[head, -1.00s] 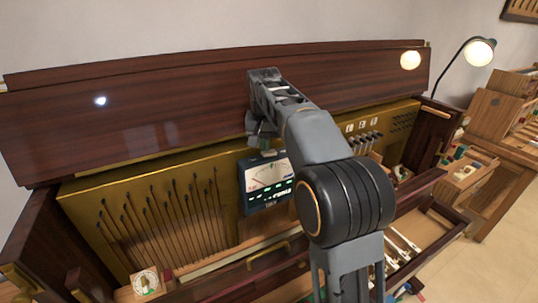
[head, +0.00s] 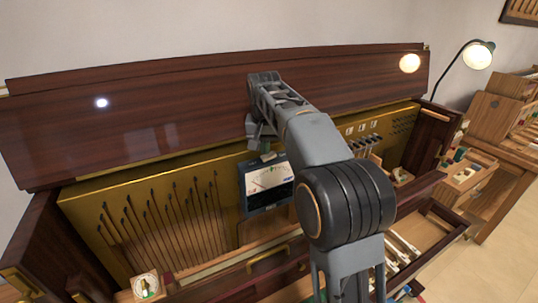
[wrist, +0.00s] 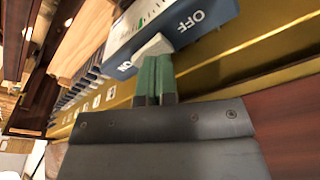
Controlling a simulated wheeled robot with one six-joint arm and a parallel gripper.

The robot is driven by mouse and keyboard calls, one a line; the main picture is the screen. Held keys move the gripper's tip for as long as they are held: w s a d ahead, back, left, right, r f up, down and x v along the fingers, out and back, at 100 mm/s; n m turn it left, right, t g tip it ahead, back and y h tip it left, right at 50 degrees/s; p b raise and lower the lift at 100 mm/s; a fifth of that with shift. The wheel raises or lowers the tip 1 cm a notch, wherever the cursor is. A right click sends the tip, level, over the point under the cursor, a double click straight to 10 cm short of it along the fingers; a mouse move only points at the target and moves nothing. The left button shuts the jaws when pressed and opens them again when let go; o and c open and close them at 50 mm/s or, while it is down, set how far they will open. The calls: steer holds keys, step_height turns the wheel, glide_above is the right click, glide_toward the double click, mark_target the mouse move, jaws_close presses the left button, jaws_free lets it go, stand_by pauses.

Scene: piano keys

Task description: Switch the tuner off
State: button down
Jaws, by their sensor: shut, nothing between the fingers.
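The tuner (head: 266,186) is a blue box with a pale needle dial and a dark lower display, standing against the brass panel. In the wrist view its top edge (wrist: 205,22) carries the words OFF and ON, with a pale switch lever (wrist: 152,47) between them. My gripper (wrist: 155,62) is shut and empty, its green fingertips at the lever; they look in contact, but I cannot be sure. In the head view my gripper (head: 262,146) is just above the tuner's top, partly hidden by my arm.
The raised wooden lid (head: 170,110) stands behind my arm. Thin dark rods (head: 160,220) line the brass panel (head: 95,205) to the left. Several levers (head: 364,143) are to the right. A lit lamp (head: 478,56) stands at the far right.

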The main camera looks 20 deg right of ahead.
steer(key=shift+r+p, duration=2.75)
steer(key=shift+r, duration=0.25)
steer(key=shift+w+f+n, duration=0.3)
steer(key=shift+w, duration=0.05)
steer(key=f, duration=0.2)
steer(key=shift+s+f+n, duration=0.25)
steer(key=shift+f+n, duration=0.05)
steer(key=shift+f, duration=0.05)
steer(key=s+f+n+t, duration=0.1)
steer(key=s+f, duration=0.2)
steer(key=s, duration=0.9)
steer(key=s+f+n+t, duration=0.1)
steer(key=s+f, duration=0.3)
steer(key=s, duration=0.9)
steer(key=shift+t+y+b, duration=0.3)
steer(key=shift+t, duration=0.2)
steer(key=shift+d+f, duration=0.1)
steer(key=shift+f, duration=0.05)
